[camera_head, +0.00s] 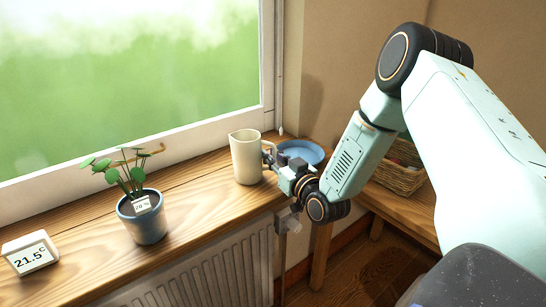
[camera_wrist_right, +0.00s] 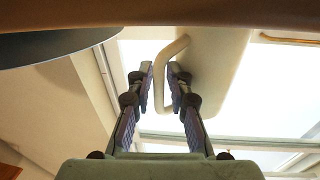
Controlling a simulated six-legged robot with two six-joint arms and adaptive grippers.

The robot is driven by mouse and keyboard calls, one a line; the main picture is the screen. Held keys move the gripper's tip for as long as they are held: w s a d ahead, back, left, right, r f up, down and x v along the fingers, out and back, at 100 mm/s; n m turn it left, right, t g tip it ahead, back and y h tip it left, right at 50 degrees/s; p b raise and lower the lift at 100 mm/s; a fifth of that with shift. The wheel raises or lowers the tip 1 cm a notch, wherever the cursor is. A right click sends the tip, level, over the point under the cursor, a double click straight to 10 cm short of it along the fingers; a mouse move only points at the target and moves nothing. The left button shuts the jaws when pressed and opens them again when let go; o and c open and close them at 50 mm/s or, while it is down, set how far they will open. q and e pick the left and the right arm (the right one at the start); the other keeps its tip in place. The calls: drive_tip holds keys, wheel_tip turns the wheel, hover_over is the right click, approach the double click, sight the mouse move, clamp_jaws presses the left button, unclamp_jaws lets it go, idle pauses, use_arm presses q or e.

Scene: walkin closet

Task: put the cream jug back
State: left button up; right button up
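The cream jug (camera_head: 246,158) stands upright on the wooden windowsill, close to the window frame, its handle on the right side. My right gripper (camera_head: 270,160) reaches in from the right at the handle. In the right wrist view, which looks upside down, my right gripper (camera_wrist_right: 160,78) has its two fingers on either side of the handle of the cream jug (camera_wrist_right: 213,70). The jug's base appears to rest on the sill. My left gripper is not in view.
A blue plate (camera_head: 302,152) lies on the sill just right of the jug, behind my gripper. A potted plant (camera_head: 146,222) and a temperature display (camera_head: 30,254) stand to the left. A wicker basket (camera_head: 399,175) sits on a lower bench. Sill between plant and jug is clear.

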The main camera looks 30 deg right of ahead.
drive_tip(key=shift+o, duration=0.9)
drive_tip(key=shift+a, duration=0.1)
drive_tip(key=shift+s, duration=0.1)
drive_tip(key=shift+r, duration=0.1)
